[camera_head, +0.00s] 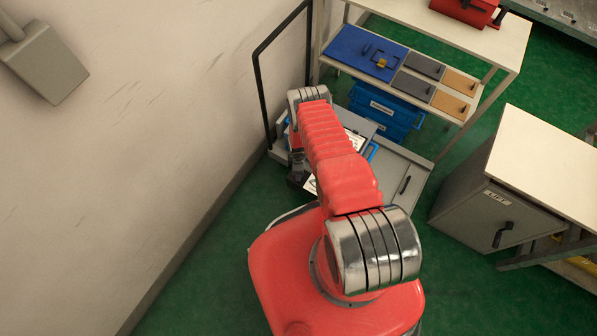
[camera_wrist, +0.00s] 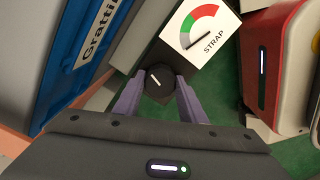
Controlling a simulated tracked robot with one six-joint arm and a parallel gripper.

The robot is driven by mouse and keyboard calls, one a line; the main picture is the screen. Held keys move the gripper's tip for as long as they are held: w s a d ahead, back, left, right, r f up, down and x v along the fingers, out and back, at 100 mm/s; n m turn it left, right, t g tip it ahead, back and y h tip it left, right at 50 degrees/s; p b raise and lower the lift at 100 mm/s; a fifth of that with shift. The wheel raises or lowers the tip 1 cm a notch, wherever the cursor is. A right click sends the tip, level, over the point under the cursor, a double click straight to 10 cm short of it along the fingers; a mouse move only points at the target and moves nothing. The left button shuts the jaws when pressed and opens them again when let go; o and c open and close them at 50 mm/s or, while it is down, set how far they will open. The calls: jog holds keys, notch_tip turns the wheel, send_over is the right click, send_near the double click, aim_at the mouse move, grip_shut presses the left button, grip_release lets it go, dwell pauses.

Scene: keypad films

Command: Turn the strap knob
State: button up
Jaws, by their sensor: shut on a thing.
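The strap knob (camera_wrist: 158,85) is a dark knob with a white index line, seen in the wrist view below a white dial. The dial (camera_wrist: 200,25) has a green and red arc, a black needle and the word STRAP. My gripper (camera_wrist: 158,97) has its two purple-grey fingers on either side of the knob, shut on it. The needle lies near the dial's lower middle, towards the word STRAP. In the head view my red arm hides the knob and most of the dial.
In the head view a shelf with a blue panel (camera_head: 352,50) and blue crates (camera_head: 385,112) stands behind. A grey LIFT cabinet (camera_head: 490,205) is at right. The wall is close at left.

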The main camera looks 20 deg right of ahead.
dwell(0.5)
jog(key=o, duration=1.1)
jog(key=shift+c, duration=0.2)
jog(key=shift+r, duration=0.1)
notch_tip(320, 180, up, 14)
jog(key=shift+f, duration=0.25)
dwell(0.3)
